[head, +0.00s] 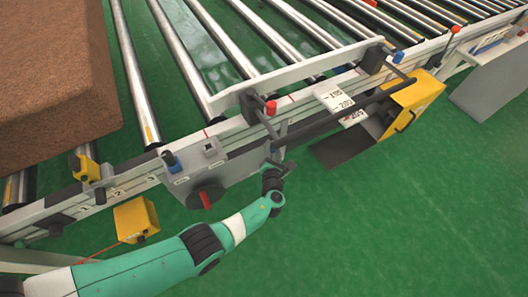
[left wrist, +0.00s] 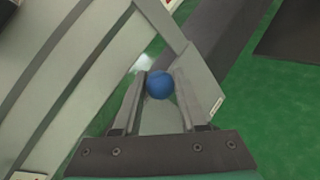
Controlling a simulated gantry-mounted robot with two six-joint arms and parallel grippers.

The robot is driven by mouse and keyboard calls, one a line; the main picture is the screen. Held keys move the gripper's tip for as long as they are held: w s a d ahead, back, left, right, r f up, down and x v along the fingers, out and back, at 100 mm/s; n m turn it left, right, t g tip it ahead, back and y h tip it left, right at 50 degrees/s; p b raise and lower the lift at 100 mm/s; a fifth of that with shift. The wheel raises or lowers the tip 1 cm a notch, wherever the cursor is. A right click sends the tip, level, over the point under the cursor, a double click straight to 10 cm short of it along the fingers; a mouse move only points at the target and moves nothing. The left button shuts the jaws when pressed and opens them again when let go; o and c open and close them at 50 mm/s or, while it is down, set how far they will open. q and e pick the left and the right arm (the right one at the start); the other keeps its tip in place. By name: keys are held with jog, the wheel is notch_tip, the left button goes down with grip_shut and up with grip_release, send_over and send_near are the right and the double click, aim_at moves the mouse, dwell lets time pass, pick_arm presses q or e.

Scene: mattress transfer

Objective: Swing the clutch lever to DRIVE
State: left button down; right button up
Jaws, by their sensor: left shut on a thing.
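My left gripper (head: 278,164) reaches in from the lower left to the right side of a grey control panel (head: 232,166) on the conveyor's near rail. In the left wrist view, the fingers (left wrist: 160,90) are shut on a round blue knob (left wrist: 159,85). I cannot make out the knob in the head view, and the lever shaft under it is hidden. The panel also has a black dial with a red handle (head: 206,200). Its labels are too small to read, so I cannot tell which position is DRIVE. My right gripper is not in view.
A brown block (head: 55,75) lies on the rollers at the left. A yellow box (head: 136,219) hangs below the rail. The green floor in front is clear.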

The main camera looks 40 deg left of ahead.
pick_arm(q)
jog(key=shift+w+d+f+m+g+b, duration=0.15)
jog(key=shift+w+b, duration=0.1)
jog(key=shift+w, duration=0.15)
jog(key=shift+w+d+m+g+b, duration=0.1)
jog(key=shift+w+m+g+b, duration=0.1)
jog(key=shift+w, duration=0.2)
jog(key=shift+w+d+f+m+g+b, duration=0.15)
jog(key=shift+w+b, duration=0.1)
jog(key=shift+w, duration=0.15)
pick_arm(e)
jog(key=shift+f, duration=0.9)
pick_arm(q)
jog(key=shift+r, duration=0.1)
jog(key=shift+c, duration=2.3)
grip_release()
